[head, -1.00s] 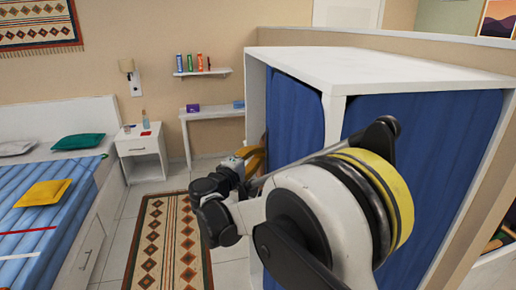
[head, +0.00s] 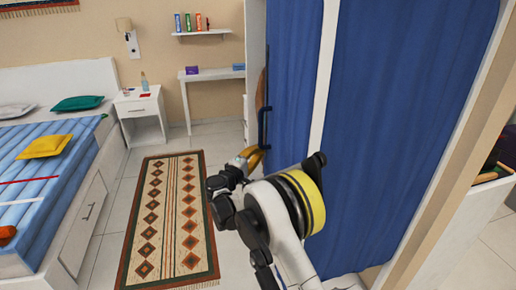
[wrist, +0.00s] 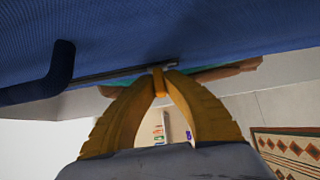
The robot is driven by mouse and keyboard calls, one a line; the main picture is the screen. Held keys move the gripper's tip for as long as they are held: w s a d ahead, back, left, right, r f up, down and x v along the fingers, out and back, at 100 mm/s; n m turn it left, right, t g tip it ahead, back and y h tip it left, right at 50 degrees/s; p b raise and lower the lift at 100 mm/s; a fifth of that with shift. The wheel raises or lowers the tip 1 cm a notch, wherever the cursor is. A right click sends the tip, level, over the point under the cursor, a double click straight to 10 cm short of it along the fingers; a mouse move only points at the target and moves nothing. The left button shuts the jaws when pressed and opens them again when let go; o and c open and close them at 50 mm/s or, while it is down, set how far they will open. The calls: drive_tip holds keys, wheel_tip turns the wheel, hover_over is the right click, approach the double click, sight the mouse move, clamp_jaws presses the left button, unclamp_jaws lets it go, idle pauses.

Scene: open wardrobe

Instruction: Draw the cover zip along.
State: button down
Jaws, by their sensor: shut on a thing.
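The blue fabric cover (head: 290,80) hangs over the wardrobe, with a white upright between its panels. In the wrist view the cover (wrist: 190,30) fills the top. A thin grey strip, likely the zip (wrist: 115,73), runs along its edge to my fingertips. A dark blue curved handle (head: 263,125) stands out from the cover; it also shows at left in the wrist view (wrist: 60,75). My gripper (head: 252,153) has yellow fingers, which meet at the strip's end in the wrist view (wrist: 160,82). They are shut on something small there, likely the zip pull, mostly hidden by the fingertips.
A patterned rug (head: 165,225) lies on the floor left of my arm. A bed (head: 50,165) and white nightstand (head: 142,115) stand further left. A wooden edge (head: 440,160) stands at right.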

drive_tip(key=shift+f, duration=0.8)
drive_tip(key=shift+d, duration=0.1)
drive_tip(key=c, duration=1.5)
unclamp_jaws()
drive_tip(key=shift+w+f, duration=0.15)
drive_tip(key=shift+f, duration=0.05)
drive_tip(key=shift+o, duration=0.2)
drive_tip(key=shift+r, duration=0.1)
drive_tip(key=v, duration=1.2)
